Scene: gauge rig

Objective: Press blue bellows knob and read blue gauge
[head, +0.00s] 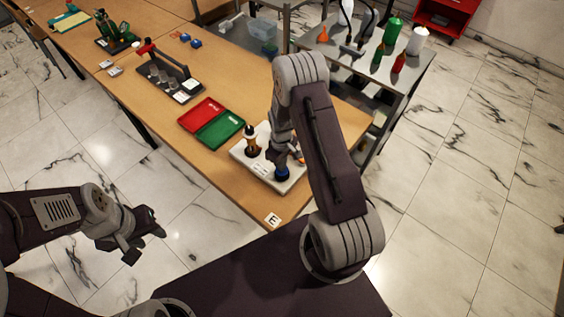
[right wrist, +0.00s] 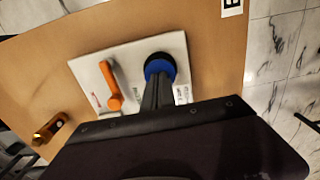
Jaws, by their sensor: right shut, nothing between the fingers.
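The blue knob (head: 282,173) sits on a white board (head: 290,186) near the table's front corner. It shows as a blue disc with a dark centre (right wrist: 160,66) in the right wrist view. My right gripper (right wrist: 157,82) is shut and empty, its fingertips over the knob's dark centre; I cannot tell whether they touch or press it. A dark post with an orange and white top (head: 250,138) stands on the board's left side. I cannot make out a blue gauge face or reading. My left gripper (head: 146,246) looks open and empty, off the table's left side.
An orange lever (right wrist: 110,85) lies on the board beside the knob. Red (head: 203,113) and green (head: 219,130) trays lie left of the board. A grey side table (head: 385,75) holds bottles.

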